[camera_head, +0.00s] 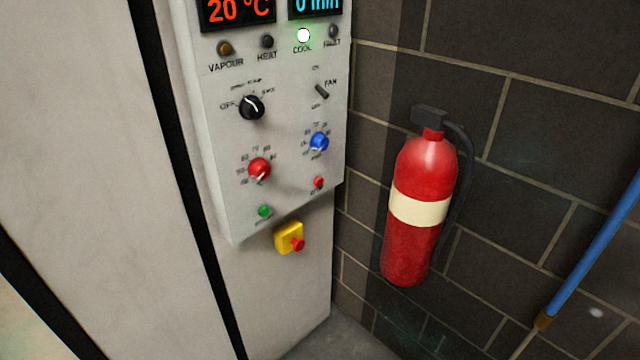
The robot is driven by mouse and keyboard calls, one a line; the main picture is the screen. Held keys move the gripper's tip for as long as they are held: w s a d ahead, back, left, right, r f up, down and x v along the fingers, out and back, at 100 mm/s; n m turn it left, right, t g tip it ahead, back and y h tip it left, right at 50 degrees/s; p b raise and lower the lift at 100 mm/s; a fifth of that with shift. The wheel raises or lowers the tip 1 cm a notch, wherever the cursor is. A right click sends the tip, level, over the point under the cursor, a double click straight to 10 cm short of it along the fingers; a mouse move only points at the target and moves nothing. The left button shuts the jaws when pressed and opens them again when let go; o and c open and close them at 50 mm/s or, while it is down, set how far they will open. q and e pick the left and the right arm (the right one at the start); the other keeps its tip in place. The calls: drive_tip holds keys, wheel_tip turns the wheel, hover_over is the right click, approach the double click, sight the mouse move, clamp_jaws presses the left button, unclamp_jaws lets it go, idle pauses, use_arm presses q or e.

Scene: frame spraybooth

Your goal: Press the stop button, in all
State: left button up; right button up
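A grey control panel (290,130) is fixed to a pale cabinet. A small red button (319,182) sits at its lower right, with a label under it too small to read. A green button (264,211) sits at its lower left. Below the panel, a yellow box (287,236) carries a red mushroom-shaped button (298,244). Neither of my grippers is in view, and nothing covers the buttons.
The panel also holds a black knob (251,107), a red knob (259,168), a blue knob (319,141) and a fan switch (321,91). A fire extinguisher (421,210) hangs on the dark block wall at right, near a blue pole (598,255).

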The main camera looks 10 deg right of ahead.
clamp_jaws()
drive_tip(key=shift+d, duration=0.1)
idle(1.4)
